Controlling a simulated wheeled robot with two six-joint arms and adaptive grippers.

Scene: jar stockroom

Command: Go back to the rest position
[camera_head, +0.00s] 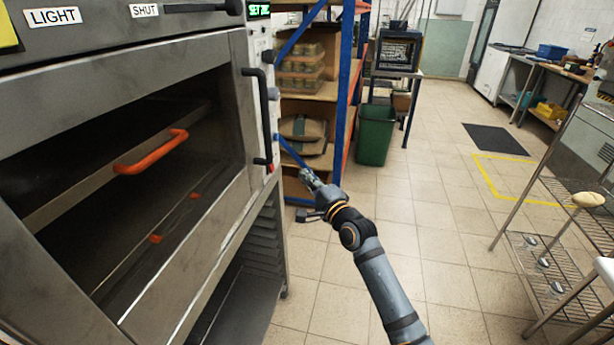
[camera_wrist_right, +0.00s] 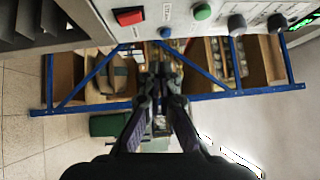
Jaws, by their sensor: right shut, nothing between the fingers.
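My right gripper (camera_head: 311,180) is shut and empty, in the air just right of the steel oven (camera_head: 245,170). Its arm reaches up from the lower right of the head view. In the right wrist view its fingers (camera_wrist_right: 161,78) come together with nothing between them. My left gripper is in neither view.
The oven has a black bar handle (camera_head: 262,115) near my right gripper and an orange handle (camera_head: 152,152) in its dark chamber. Its panel carries a red switch (camera_wrist_right: 129,16). Behind stand a blue-framed shelf (camera_head: 345,95) and a green bin (camera_head: 376,134). Open tiled floor lies right; a wire rack (camera_head: 560,262) stands farther right.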

